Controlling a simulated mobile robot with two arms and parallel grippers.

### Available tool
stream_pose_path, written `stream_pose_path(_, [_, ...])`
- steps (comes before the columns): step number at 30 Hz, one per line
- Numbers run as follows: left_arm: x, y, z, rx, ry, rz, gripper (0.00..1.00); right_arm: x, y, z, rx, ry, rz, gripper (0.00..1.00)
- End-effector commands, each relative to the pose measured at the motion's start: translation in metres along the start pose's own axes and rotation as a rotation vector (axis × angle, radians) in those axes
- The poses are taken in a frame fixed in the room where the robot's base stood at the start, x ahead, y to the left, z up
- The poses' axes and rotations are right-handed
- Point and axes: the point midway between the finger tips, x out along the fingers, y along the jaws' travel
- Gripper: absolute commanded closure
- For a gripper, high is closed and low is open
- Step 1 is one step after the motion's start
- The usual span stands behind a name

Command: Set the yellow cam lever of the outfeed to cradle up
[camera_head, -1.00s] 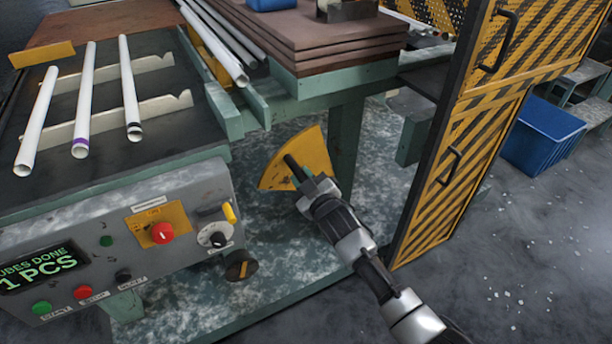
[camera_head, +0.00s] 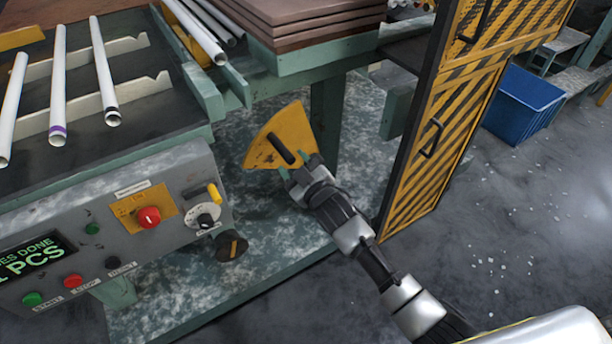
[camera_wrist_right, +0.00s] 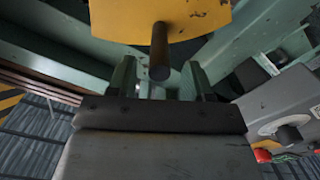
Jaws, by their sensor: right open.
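A yellow fan-shaped plate (camera_head: 284,128) with a dark rod handle (camera_head: 281,149) is under the machine table, right of the control panel. My right gripper (camera_head: 300,167) is open, with its greenish fingers just below and right of the rod. In the right wrist view the yellow plate (camera_wrist_right: 185,18) is at the top. The rod (camera_wrist_right: 160,52) points toward me, centred between the fingertips of the open gripper (camera_wrist_right: 161,72), with a gap on each side. Nothing is held. My left gripper is not in view.
The control panel (camera_head: 176,248) has a red knob (camera_head: 149,217) and a small yellow-tipped lever (camera_head: 214,193). White tubes (camera_head: 57,90) lie on the rack at left. A striped guard door (camera_head: 450,130) stands close right of my arm. A blue bin (camera_head: 522,105) is beyond.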

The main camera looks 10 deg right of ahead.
Motion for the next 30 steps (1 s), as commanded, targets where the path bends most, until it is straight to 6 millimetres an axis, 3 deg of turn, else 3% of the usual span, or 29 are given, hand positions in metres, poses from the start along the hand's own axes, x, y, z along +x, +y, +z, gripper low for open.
stream_pose_path(6, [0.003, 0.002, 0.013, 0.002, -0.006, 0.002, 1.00, -0.045, 0.000, 0.000, 0.000, -0.003, -0.001, 0.49])
stream_pose_path(12, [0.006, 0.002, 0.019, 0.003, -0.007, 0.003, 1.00, -0.067, -0.001, 0.000, 0.000, -0.001, -0.001, 0.49])
stream_pose_path(30, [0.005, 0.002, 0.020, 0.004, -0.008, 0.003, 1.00, -0.071, -0.001, 0.002, 0.002, -0.005, -0.002, 0.49])
